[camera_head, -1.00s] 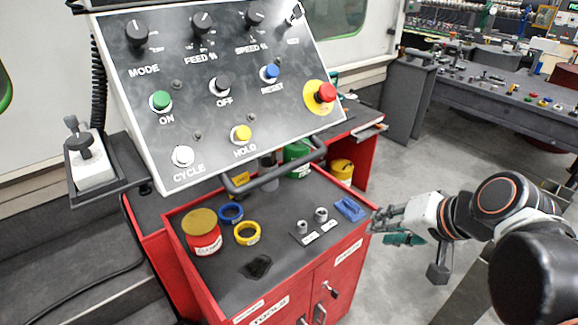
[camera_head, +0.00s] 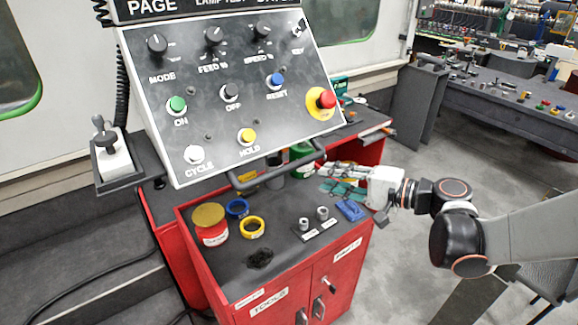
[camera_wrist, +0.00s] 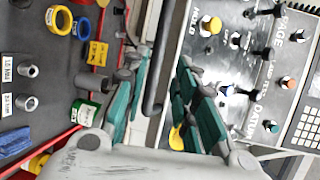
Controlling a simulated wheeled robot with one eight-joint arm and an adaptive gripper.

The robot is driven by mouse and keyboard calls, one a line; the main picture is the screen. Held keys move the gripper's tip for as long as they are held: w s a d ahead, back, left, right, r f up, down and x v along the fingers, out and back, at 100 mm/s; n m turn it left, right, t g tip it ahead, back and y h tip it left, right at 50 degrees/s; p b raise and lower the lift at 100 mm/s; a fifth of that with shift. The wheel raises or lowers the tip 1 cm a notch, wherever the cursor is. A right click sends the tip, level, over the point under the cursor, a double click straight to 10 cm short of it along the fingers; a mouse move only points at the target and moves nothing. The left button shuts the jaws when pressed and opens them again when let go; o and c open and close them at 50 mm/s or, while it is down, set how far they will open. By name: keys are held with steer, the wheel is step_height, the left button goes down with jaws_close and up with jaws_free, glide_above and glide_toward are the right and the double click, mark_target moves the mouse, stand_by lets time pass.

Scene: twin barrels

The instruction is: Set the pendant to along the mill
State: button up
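The pendant (camera_head: 230,95) is a tilted grey control panel with knobs, coloured buttons and a red emergency stop. It hangs above a red tool cabinet in the head view. A dark bar handle (camera_head: 278,168) runs along its lower edge. In the wrist view the panel (camera_wrist: 255,60) is at the right, and the handle (camera_wrist: 162,60) shows between the finger lines. My gripper (camera_head: 328,180) is right of the handle and above the cabinet's right side. Its green-padded fingers (camera_wrist: 163,85) are apart with nothing held. I cannot see any contact with the handle.
The red cabinet (camera_head: 290,285) below carries a red tin (camera_head: 210,228), blue and yellow tape rolls, small metal sockets and a blue item. A joystick box (camera_head: 115,165) is left of the panel. The pale mill body (camera_head: 60,110) stands behind.

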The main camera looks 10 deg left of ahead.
mark_target(289, 170)
steer(key=b+x, duration=0.1)
steer(key=x, duration=1.2)
steer(key=shift+a+b, duration=0.25)
steer(key=shift+b, duration=0.1)
jaws_close()
